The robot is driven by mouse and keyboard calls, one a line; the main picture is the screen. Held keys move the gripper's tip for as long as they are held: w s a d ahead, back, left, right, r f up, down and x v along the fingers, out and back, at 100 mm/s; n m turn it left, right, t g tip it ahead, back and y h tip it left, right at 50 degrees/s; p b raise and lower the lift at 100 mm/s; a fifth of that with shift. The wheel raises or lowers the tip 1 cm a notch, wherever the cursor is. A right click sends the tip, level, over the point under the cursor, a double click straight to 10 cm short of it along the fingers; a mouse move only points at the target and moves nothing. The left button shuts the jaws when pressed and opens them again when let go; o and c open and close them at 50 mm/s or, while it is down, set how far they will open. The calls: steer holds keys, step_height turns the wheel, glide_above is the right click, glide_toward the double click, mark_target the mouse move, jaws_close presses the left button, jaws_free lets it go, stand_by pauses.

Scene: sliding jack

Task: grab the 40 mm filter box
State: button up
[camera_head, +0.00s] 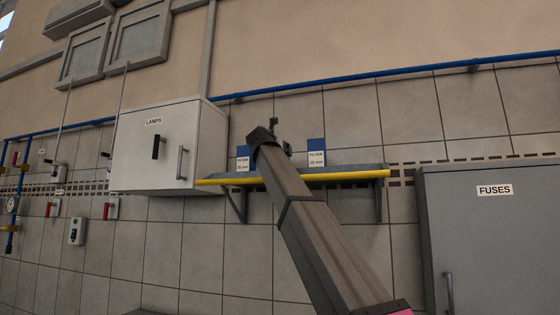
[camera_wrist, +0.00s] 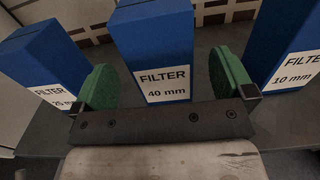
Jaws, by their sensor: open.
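The 40 mm filter box (camera_wrist: 152,42) is blue with a white label and stands in the middle of the wrist view, between the other two boxes. My gripper (camera_wrist: 166,78) is open, with one green finger at each side of this box. The left finger appears close to the box's left edge, and a wider gap shows on the right. I cannot tell how far the fingers reach along its sides. In the head view my arm hides the 40 mm box, and the jaws are not clearly seen.
The 25 mm filter box (camera_head: 243,160) stands left and the 10 mm filter box (camera_head: 316,153) right, on a shelf (camera_head: 350,170) with a yellow front rail (camera_head: 345,175). A lamps cabinet (camera_head: 165,145) is at the left, a fuses cabinet (camera_head: 490,240) at the right.

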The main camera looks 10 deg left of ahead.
steer(key=w, duration=0.5)
steer(key=shift+d+f, duration=0.1)
steer(key=shift+d, duration=0.05)
steer(key=shift+c, duration=0.3)
steer(key=c, duration=1.1)
